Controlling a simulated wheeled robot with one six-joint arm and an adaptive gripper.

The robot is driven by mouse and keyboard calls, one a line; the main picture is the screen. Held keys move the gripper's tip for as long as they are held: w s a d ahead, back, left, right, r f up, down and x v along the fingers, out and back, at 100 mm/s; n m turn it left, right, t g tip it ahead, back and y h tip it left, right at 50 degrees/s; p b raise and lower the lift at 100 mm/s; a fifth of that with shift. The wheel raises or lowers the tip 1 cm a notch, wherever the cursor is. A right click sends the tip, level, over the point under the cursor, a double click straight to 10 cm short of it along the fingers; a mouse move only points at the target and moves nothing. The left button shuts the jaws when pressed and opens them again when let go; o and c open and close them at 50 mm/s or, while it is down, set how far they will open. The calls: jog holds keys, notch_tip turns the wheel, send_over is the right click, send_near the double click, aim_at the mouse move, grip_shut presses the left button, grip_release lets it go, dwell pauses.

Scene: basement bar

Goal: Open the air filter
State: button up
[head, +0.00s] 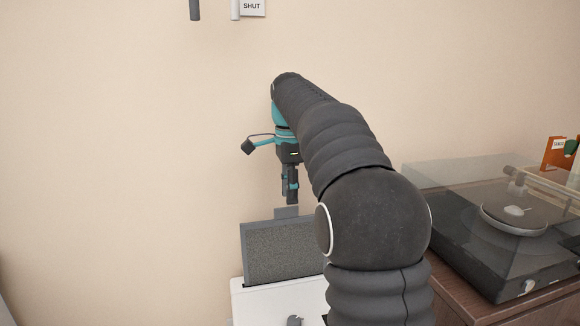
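The air filter is a white housing (262,301) at the bottom centre, in front of the wall. A dark-framed panel with a grey mesh face (284,253) stands upright at its top, with a small grey tab (286,212) on its upper edge. My gripper (291,203) points down just above the tab. Its fingers overlap in this view, so I cannot tell whether they are apart or whether they touch the tab. My arm hides the right part of the panel and housing.
A turntable (500,235) under a clear cover stands on a brown wooden cabinet (465,297) at the right, close to my arm. A small grey part (294,321) shows low on the housing. A "SHUT" sign (252,7) is on the wall above. The left side shows bare wall.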

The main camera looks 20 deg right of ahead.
notch_tip(320, 180, up, 8)
jog(key=shift+f, duration=0.2)
dwell(0.6)
jog(key=s+a+f+n+t, duration=0.2)
jog(key=s+n, duration=0.3)
jog(key=s, duration=0.2)
jog(key=s+a+f+n+t, duration=0.1)
jog(key=s+a+f+n, duration=0.15)
jog(key=s+n, duration=0.4)
jog(key=s+a+f+n+t, duration=0.2)
jog(key=s+f+n, duration=0.5)
jog(key=s+f, duration=0.9)
jog(key=shift+s+f+t, duration=0.3)
jog(key=shift+s+f, duration=0.05)
jog(key=shift+f, duration=0.15)
